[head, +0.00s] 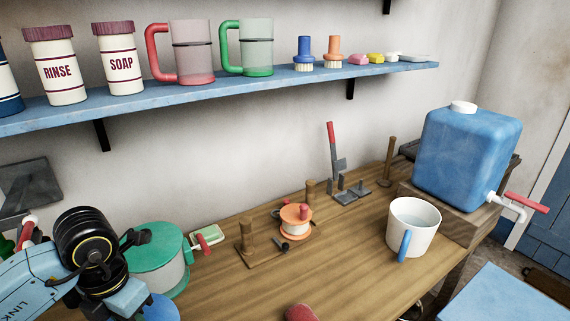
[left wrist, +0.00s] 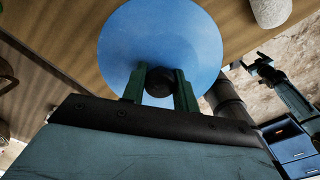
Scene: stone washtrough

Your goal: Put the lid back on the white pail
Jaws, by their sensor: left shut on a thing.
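The white pail (head: 413,240) stands upright and open on the right part of the wooden bench, with a blue handle on its front. Its pale inside shows. My left gripper (left wrist: 160,85) is shut on the black knob of a round blue lid (left wrist: 190,40). The lid's edge also shows at the bottom left of the head view (head: 160,308), apart from the pail and well to its left. My left wrist hides part of it. A dark jaw-like shape at the right of the left wrist view may be my right gripper (left wrist: 262,66); its state is unclear.
A green-lidded tub (head: 155,250) stands beside my left wrist. A wooden stand with an orange spool (head: 296,218) and a red-handled metal clamp (head: 333,160) lie between. A blue water tank (head: 465,155) with a tap is right of the pail. A shelf (head: 240,84) runs above.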

